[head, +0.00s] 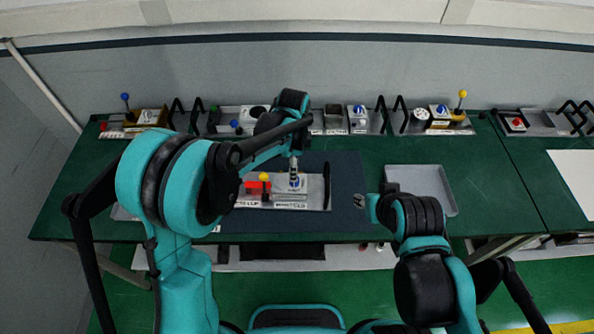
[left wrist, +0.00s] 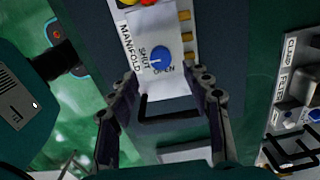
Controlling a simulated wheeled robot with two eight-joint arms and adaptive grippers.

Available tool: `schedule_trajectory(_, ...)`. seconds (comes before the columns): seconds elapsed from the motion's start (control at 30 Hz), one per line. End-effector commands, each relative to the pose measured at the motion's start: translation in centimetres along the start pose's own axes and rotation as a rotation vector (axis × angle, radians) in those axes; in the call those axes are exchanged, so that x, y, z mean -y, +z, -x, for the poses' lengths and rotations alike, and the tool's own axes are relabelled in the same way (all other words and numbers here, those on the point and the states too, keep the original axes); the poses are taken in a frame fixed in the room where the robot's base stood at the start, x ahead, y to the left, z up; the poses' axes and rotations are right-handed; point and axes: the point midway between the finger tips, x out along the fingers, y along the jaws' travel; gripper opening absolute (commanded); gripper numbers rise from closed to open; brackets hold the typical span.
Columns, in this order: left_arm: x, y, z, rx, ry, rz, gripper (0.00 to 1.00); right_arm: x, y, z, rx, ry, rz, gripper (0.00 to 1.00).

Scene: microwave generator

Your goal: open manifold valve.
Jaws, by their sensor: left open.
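The manifold plate (head: 316,200) lies on the dark mat in the middle of the bench in the head view. In the left wrist view, the white manifold panel (left wrist: 130,30) carries a round blue valve knob (left wrist: 160,58). The knob's white mark points left, toward the SHUT lettering; OPEN is printed below the knob. My left gripper (left wrist: 167,85) is open and empty, its fingertips apart below the knob in that picture. In the head view my left gripper (head: 294,172) points down over the manifold and partly hides the knob. My right arm is at the right, its fingers not clearly visible.
A black handle stands at the plate's right end. An empty grey tray (head: 420,182) lies to the right. Several modules with handles line the back.

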Motion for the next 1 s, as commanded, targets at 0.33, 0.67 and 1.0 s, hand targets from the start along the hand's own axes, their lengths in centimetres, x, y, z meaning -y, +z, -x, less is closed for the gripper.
schedule_trajectory(0.33, 0.0, 0.0, -5.4, 0.000, -0.002, 0.003, 0.49, 0.0, 0.5, -0.8, 0.000, 0.000, 0.000, 0.36)
schedule_trajectory(0.67, 0.0, 0.0, -6.2, -0.001, -0.002, 0.004, 0.49, 0.0, 0.5, -0.8, 0.000, 0.000, 0.000, 0.36)
schedule_trajectory(1.0, 0.0, 0.0, -6.2, -0.001, -0.002, 0.004, 0.00, 0.0, 0.6, -0.8, 0.000, 0.000, 0.000, 0.36)
